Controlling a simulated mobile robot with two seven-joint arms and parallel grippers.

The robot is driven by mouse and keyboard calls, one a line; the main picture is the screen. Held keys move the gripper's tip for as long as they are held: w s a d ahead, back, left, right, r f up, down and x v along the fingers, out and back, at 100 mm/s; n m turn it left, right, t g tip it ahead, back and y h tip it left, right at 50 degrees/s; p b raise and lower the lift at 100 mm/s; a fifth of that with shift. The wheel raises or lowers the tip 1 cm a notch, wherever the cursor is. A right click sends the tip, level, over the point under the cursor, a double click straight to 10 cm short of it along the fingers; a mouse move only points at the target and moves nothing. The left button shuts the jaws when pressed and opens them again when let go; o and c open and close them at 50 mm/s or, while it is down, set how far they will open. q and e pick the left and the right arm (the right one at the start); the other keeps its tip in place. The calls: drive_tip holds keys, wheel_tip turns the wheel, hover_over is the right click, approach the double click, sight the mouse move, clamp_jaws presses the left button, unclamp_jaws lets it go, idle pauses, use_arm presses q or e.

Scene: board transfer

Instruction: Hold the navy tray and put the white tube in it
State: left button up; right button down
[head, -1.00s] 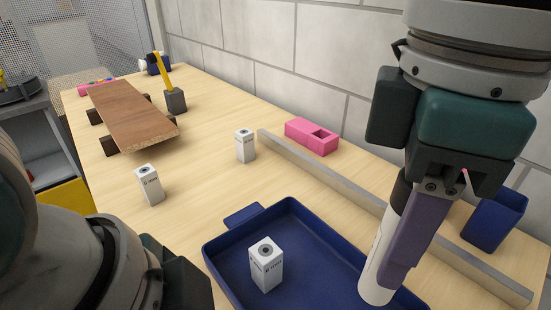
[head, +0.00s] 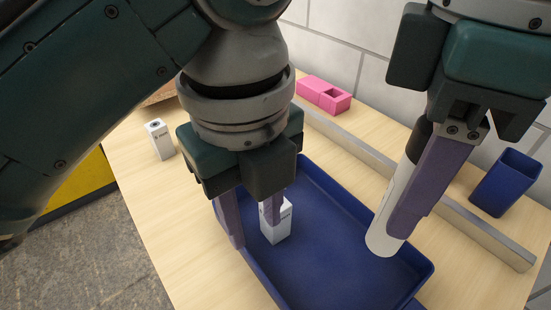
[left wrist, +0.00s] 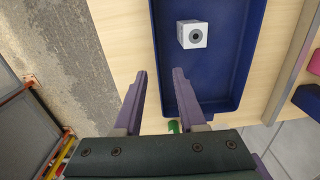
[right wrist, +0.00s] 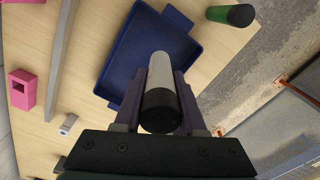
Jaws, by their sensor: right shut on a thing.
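The navy tray (head: 335,225) lies on the wooden table, with a white box (head: 277,222) inside it. My right gripper (head: 420,195) is shut on the white tube (head: 388,222), which has a black cap. The tube is tilted, its lower end over the right part of the tray; the right wrist view also shows the tube (right wrist: 160,80). My left gripper (head: 250,228) is open at the tray's left side. In the left wrist view its fingers (left wrist: 158,85) lie either side of the tray's side wall; whether they touch it I cannot tell.
A metal rail (head: 350,140) runs behind the tray. Beyond it are a pink block (head: 323,94) and a navy cup (head: 507,182). Another white box (head: 159,139) stands at the left.

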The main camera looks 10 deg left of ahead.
sight(255, 262)
use_arm(q)
drive_tip(key=f, duration=1)
drive_tip(key=shift+s+a, duration=0.2)
drive_tip(key=shift+r, duration=0.1)
clamp_jaws()
idle(0.9)
